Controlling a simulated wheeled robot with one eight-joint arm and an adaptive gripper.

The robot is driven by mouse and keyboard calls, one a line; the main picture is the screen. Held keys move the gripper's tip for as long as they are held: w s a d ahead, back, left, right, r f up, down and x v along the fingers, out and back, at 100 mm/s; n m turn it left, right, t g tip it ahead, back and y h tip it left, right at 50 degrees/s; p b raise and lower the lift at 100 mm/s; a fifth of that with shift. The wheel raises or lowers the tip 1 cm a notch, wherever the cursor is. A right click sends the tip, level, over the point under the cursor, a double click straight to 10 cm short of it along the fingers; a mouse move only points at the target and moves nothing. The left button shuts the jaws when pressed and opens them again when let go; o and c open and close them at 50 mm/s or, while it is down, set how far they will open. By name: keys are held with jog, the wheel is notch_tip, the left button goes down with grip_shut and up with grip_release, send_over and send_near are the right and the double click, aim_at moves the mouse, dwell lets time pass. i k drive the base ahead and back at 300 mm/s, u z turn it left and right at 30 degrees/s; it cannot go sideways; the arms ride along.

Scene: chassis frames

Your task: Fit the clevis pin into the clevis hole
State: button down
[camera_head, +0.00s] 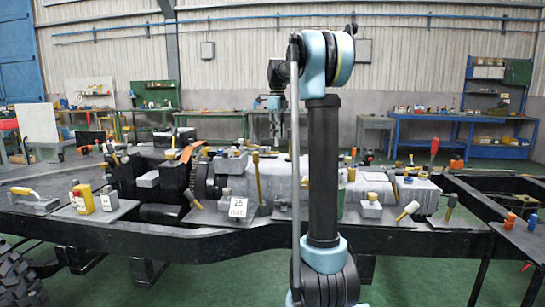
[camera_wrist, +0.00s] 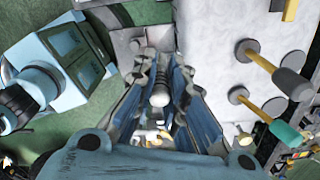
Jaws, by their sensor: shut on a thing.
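In the wrist view my gripper (camera_wrist: 160,82) has its two ridged fingers closed around a short grey rounded piece (camera_wrist: 160,96), which looks like the clevis pin. Only part of it shows; the fingers hide the rest. In the head view my gripper (camera_head: 272,104) hangs small, beyond the upright arm link, above the chassis level; the held piece is too small to make out there. I cannot pick out the clevis or its hole for certain in either view.
The black chassis frame (camera_head: 120,231) crosses the head view, crowded with grey blocks, handled pegs and yellow parts. A label plate (camera_head: 238,207) reads 25. In the wrist view, a black-handled peg (camera_wrist: 275,70) and a teal-handled peg (camera_wrist: 265,113) stand at right.

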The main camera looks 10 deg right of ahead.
aim_at(267, 154)
jog(key=i, duration=0.85)
jog(key=u, duration=0.1)
